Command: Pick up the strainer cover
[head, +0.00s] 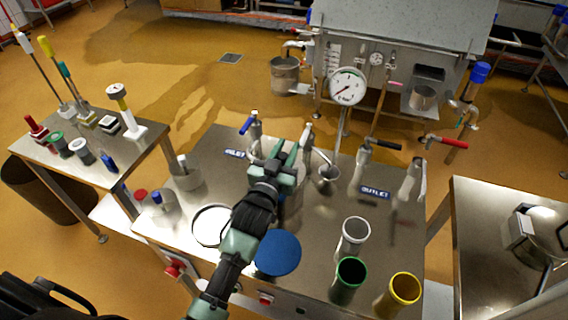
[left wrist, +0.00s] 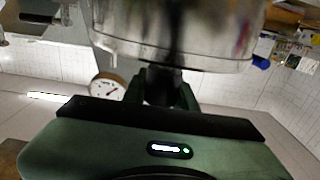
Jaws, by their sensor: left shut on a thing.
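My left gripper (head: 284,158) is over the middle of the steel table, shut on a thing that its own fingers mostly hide. In the left wrist view, a shiny round metal body, which I take to be the strainer cover (left wrist: 180,35), fills the top. A dark stem below it sits between the gripper's fingers (left wrist: 163,88). In the head view, my arm and gripper hide most of a shiny metal cylinder (head: 293,205); I cannot tell whether it is the same piece or whether it touches the table. My right gripper is not in view.
On the steel table (head: 330,235) are a blue disc (head: 278,253), a white-rimmed round piece (head: 211,226), and white (head: 355,232), green (head: 350,274) and yellow (head: 404,289) rimmed moulds. A pressure gauge (head: 346,87) and valves stand along the back. A side table (head: 140,152) holds brushes.

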